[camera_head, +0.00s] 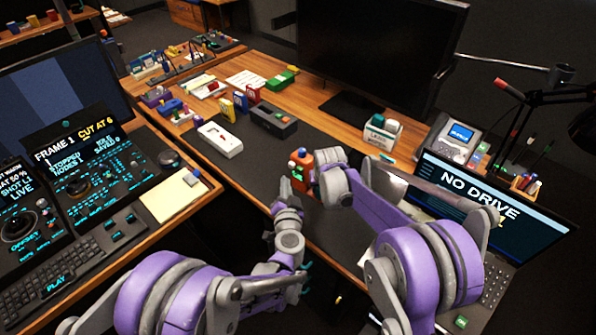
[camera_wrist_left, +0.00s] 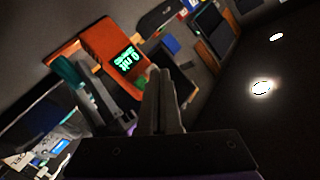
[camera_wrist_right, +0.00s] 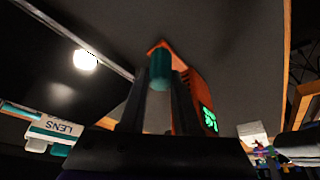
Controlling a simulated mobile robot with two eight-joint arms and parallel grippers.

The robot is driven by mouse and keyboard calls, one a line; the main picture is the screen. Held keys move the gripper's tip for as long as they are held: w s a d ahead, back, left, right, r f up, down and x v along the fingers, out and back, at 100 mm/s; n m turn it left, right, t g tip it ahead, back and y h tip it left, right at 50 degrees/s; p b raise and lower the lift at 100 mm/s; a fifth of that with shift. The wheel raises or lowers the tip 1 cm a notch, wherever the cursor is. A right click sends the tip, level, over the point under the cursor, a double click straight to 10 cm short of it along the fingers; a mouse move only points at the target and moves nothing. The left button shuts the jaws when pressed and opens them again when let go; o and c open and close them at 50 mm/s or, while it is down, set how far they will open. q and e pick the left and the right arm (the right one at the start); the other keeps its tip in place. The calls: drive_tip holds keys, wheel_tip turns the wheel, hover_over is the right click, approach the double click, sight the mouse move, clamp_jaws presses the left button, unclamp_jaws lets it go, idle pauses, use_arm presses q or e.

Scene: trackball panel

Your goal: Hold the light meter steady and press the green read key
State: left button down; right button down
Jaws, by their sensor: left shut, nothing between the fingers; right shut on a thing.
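The orange light meter (camera_head: 300,158) is held up above the front of the desk. Its lit green readout shows in the left wrist view (camera_wrist_left: 127,60) and at an angle in the right wrist view (camera_wrist_right: 208,119). My right gripper (camera_head: 314,172) is shut on the meter's teal grip (camera_wrist_right: 160,70), which sits between its fingers. My left gripper (camera_head: 286,188) is shut and empty just below the meter. In the left wrist view its closed fingertips (camera_wrist_left: 160,76) lie beside the meter's edge; I cannot tell whether they touch.
A large dark monitor (camera_head: 375,50) stands at the back. A laptop reading NO DRIVE (camera_head: 490,200) is at the right. A control console (camera_head: 90,170) and yellow notepad (camera_head: 173,200) are at the left. A white device (camera_head: 220,140) and dark box (camera_head: 273,121) lie behind the grippers.

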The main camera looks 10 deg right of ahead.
use_arm(q)
drive_tip(key=shift+w+d, duration=0.9)
drive_tip(key=shift+d, duration=0.05)
drive_tip(key=shift+w, duration=0.1)
idle(1.4)
drive_tip(key=shift+w+d, duration=0.2)
drive_tip(key=shift+d, duration=0.1)
drive_tip(key=shift+w+d, duration=0.3)
drive_tip(key=shift+d, duration=0.05)
idle(0.7)
drive_tip(key=shift+a, duration=0.1)
drive_tip(key=shift+s+a, duration=0.6)
idle(0.3)
drive_tip(key=s+a, duration=0.3)
drive_tip(key=shift+s+a, duration=0.25)
drive_tip(key=shift+a, duration=0.05)
